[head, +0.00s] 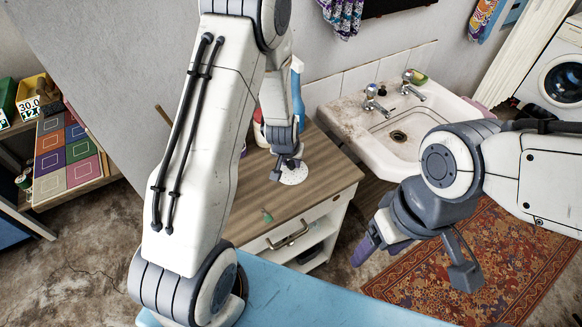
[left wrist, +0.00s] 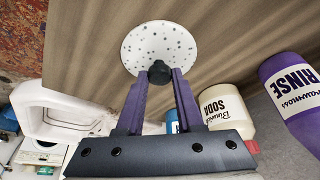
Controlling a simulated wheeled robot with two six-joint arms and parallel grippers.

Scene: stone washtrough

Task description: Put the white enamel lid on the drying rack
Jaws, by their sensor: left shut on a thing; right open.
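The white enamel lid (head: 296,174) is a white disc with dark specks over the wooden cabinet top. The left wrist view shows it (left wrist: 145,42) with its dark round knob (left wrist: 158,72). My left gripper (head: 284,168) is above the lid, its purple fingers shut on the knob in the left wrist view (left wrist: 160,80). I cannot tell whether the lid touches the wood. My right gripper (head: 418,262) is open and empty over the patterned rug, right of the cabinet. I see no drying rack in either view.
The wooden cabinet top (head: 320,180) has a small green item (head: 267,216) near its front edge. A soda jar (left wrist: 225,108) and a purple rinse bottle (left wrist: 292,95) stand near the gripper. A stained sink (head: 360,125) with taps lies to the right.

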